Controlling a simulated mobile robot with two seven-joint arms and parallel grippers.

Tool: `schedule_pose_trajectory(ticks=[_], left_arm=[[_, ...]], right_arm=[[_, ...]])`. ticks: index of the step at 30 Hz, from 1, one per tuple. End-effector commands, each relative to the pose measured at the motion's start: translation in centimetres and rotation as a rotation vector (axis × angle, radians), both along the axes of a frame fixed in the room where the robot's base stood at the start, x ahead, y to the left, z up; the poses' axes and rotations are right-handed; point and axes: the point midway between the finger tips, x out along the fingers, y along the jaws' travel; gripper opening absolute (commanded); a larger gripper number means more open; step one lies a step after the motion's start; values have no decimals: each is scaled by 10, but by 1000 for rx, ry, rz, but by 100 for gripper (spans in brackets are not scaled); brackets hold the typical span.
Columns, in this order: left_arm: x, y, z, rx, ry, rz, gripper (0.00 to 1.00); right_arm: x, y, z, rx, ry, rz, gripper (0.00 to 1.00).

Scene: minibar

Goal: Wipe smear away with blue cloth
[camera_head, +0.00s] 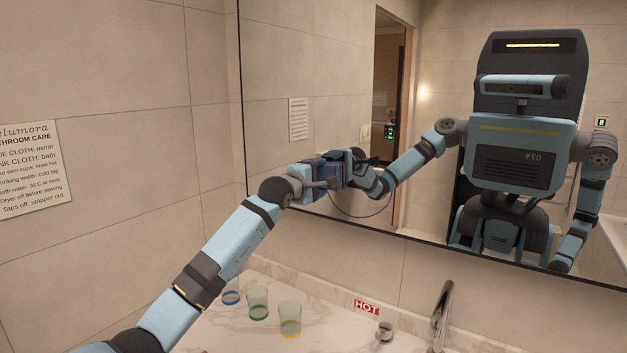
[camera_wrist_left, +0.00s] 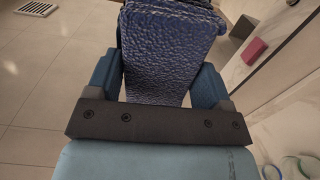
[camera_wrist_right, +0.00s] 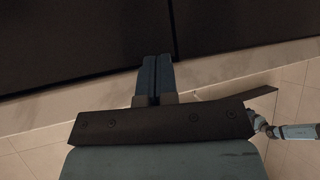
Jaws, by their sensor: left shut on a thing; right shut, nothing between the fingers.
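My left gripper (camera_head: 316,183) is shut on the blue cloth (camera_head: 332,173) and holds it up at the mirror (camera_head: 340,85), near its left side. Whether the cloth touches the glass is unclear. In the left wrist view the dark blue, crinkled cloth (camera_wrist_left: 168,50) stands between the two fingers (camera_wrist_left: 157,82). I cannot make out a smear on the visible glass; the arm and gripper cover part of it. My right gripper (camera_wrist_right: 153,76) is shut and empty, in front of dark panels; it is outside the head view except as a reflection.
Three glasses with blue (camera_head: 231,291), green (camera_head: 258,303) and yellow (camera_head: 290,320) bases stand on the marble counter (camera_head: 235,335) below my left arm. A care sign (camera_head: 30,168) hangs on the left wall. A pink object (camera_wrist_left: 255,48) lies low.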

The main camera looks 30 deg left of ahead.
Motion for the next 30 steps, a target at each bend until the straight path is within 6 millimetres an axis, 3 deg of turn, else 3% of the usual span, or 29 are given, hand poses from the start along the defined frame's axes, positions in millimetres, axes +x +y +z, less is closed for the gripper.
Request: schedule_pose_trajectory(ticks=[7,30], left_arm=[[0,8,-1,2,-1,2,55],[9,63,-1,1,1,3,55]], right_arm=[[0,0,-8,0,1,0,0],[0,0,-25,0,0,0,0]])
